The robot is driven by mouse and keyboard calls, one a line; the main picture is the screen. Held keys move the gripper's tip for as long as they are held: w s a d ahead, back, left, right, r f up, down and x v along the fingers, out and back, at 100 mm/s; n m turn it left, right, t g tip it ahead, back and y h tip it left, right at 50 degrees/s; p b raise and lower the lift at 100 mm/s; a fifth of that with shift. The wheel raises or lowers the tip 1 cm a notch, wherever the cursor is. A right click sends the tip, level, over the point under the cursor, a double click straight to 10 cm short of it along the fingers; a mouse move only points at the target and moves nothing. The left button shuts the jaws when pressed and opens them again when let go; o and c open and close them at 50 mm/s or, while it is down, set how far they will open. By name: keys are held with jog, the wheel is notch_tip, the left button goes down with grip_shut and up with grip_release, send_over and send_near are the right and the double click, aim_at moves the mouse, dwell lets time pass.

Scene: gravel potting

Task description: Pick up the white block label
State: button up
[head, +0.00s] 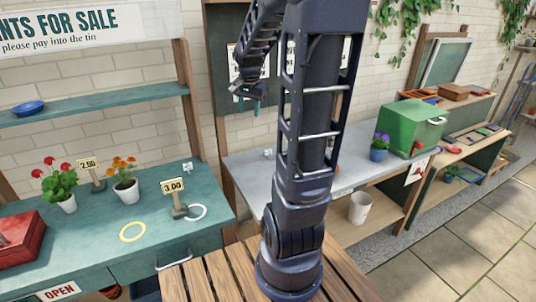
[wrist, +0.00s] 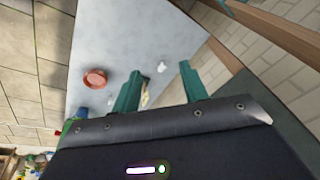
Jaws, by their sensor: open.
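A small white block (head: 268,153) lies on the grey bench top (head: 240,170), left of my arm in the head view. A small white thing also shows on the grey surface in the wrist view (wrist: 162,66), beyond the gap between my fingers; it looks like the same block. Another small white piece (head: 187,167) stands at the back of the green counter. I cannot tell any writing on either. My gripper (head: 252,108) hangs above and behind the bench, fingers down, apart from the block. In the wrist view its two green fingers (wrist: 160,70) are apart, with nothing held.
A reddish-brown saucer (wrist: 95,78) lies on the bench. A purple-flowered pot (head: 378,153) and green box (head: 410,125) stand to the right. The green counter (head: 90,255) carries flower pots, price signs and a red box (head: 18,242). A dark board (head: 225,60) hangs behind my gripper.

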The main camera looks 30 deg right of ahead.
jog(key=w+d+f+m+g, duration=0.1)
jog(key=w+d+f+m, duration=0.4)
jog(key=w+d+f, duration=0.4)
jog(key=m+g, duration=0.2)
jog(key=m, duration=0.4)
send_over(268, 150)
jog(key=shift+y, duration=0.3)
notch_tip(268, 150, down, 14)
jog(key=shift+s+a+f, duration=0.15)
jog(key=shift+f, duration=0.55)
notch_tip(268, 150, down, 4)
jog(key=shift+f, duration=0.1)
jog(key=shift+w+d+f, duration=0.15)
jog(key=shift+f, duration=1.4)
jog(key=shift+w+d+f, duration=0.1)
jog(key=shift+f, duration=1.45)
grip_shut()
